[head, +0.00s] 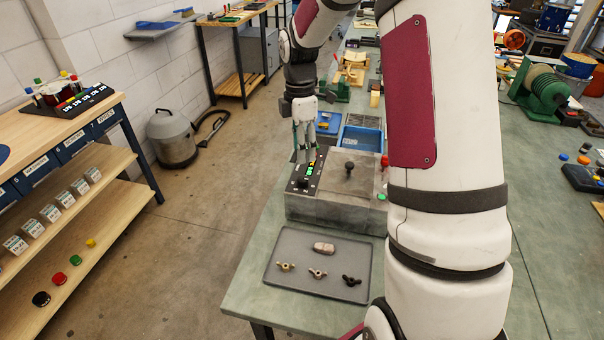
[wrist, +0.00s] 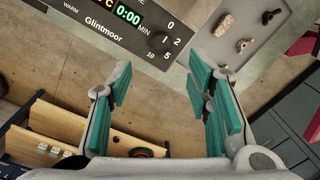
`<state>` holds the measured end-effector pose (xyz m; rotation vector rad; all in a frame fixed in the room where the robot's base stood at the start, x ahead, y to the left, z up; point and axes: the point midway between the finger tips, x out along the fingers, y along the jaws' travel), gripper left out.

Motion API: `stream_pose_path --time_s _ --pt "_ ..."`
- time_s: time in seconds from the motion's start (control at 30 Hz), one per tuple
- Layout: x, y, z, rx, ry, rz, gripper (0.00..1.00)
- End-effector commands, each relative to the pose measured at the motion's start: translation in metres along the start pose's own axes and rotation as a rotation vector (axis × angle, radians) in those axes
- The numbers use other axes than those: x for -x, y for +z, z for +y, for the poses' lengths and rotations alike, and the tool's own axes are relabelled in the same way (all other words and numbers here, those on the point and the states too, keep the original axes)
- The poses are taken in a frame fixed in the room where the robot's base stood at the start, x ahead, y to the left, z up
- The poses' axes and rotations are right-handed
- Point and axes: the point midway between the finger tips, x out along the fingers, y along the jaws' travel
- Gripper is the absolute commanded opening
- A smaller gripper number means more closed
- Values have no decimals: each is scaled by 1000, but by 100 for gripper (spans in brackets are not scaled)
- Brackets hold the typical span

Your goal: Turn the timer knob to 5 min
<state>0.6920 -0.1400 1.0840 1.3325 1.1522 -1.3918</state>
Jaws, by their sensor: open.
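The timer knob (wrist: 158,42) is a small dark round knob on a black control panel (wrist: 100,25) in the wrist view. The marks 0, 2, 5 and 10 stand around it, and the green display (wrist: 129,14) reads 0:00. I cannot tell which mark the knob points at. My gripper (wrist: 160,72) is open and empty, its teal-padded fingers apart on either side below the knob in the picture. In the head view my gripper (head: 305,150) hangs over the panel (head: 300,187) at the left end of the grey machine box (head: 330,208); the knob is not distinct there.
A black ball-topped lever (head: 350,166) stands on the box, with a red button (head: 385,160) and a green button (head: 382,197) at its right. A grey tray (head: 295,244) with wing nuts lies in front. A blue bin (head: 362,139) is behind. The floor left of the bench is open.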

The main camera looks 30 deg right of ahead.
Motion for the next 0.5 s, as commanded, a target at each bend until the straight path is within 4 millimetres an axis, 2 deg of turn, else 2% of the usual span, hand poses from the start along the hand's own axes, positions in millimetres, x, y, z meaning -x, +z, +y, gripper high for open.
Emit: stream_pose_path --time_s 0.03,0.3,0.5 --pt "-11 0 -2 1 -6 1 46" --pt "-61 0 -2 -1 -5 1 46" --pt "-84 -1 -1 -1 -1 0 46"
